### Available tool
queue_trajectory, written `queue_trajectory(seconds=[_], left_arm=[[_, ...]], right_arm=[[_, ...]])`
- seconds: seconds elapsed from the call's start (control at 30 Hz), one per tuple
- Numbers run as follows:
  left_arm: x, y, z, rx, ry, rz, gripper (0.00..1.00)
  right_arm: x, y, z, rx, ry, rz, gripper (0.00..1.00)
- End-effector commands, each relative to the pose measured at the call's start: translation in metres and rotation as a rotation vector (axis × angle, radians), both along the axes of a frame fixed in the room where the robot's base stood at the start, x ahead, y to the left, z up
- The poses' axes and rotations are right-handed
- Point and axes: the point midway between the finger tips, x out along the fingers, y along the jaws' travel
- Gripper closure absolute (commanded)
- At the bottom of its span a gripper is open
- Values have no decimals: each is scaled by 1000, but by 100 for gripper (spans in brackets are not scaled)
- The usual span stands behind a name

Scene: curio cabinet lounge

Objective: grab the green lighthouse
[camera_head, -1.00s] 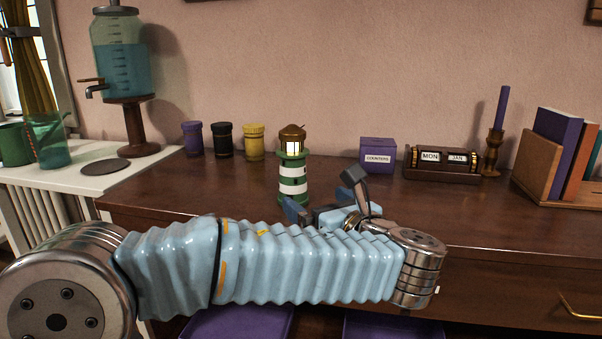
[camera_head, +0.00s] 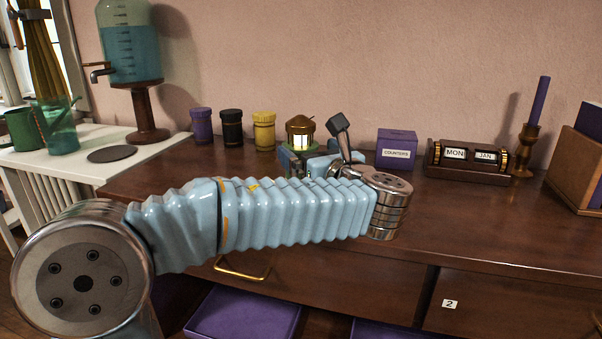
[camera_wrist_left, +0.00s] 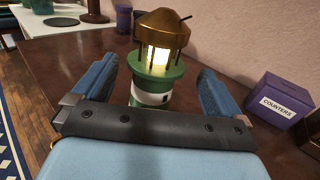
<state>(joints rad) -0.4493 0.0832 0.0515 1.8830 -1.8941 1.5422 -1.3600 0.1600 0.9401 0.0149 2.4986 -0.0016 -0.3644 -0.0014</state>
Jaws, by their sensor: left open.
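The green lighthouse (camera_head: 300,135) has a bronze cap, a lit lantern and green and white bands. It stands upright on the dark wooden cabinet top, and my left arm hides its lower part in the head view. In the left wrist view the lighthouse (camera_wrist_left: 155,70) stands between the two blue fingers of my left gripper (camera_wrist_left: 150,92). The fingers are open, one on each side, with gaps visible. In the head view the left gripper (camera_head: 306,160) is mostly hidden behind its own wrist. My right gripper is not in view.
Purple (camera_head: 202,125), black (camera_head: 231,128) and yellow (camera_head: 264,130) jars stand left of the lighthouse. A purple counters box (camera_head: 396,149), a calendar block (camera_head: 470,160) and a purple candle (camera_head: 535,110) stand right. The cabinet top (camera_head: 480,215) is clear at front right.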

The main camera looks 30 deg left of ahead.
Motion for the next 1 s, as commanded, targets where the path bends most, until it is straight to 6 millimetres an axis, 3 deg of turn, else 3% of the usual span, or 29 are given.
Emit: queue_trajectory(seconds=[0.2,0.53,1.0], left_arm=[[17,31,2,0,0,4,0],[23,37,1,0,0,1,2],[22,37,1,0,0,1,74]], right_arm=[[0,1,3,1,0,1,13],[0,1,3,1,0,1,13],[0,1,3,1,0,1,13]])
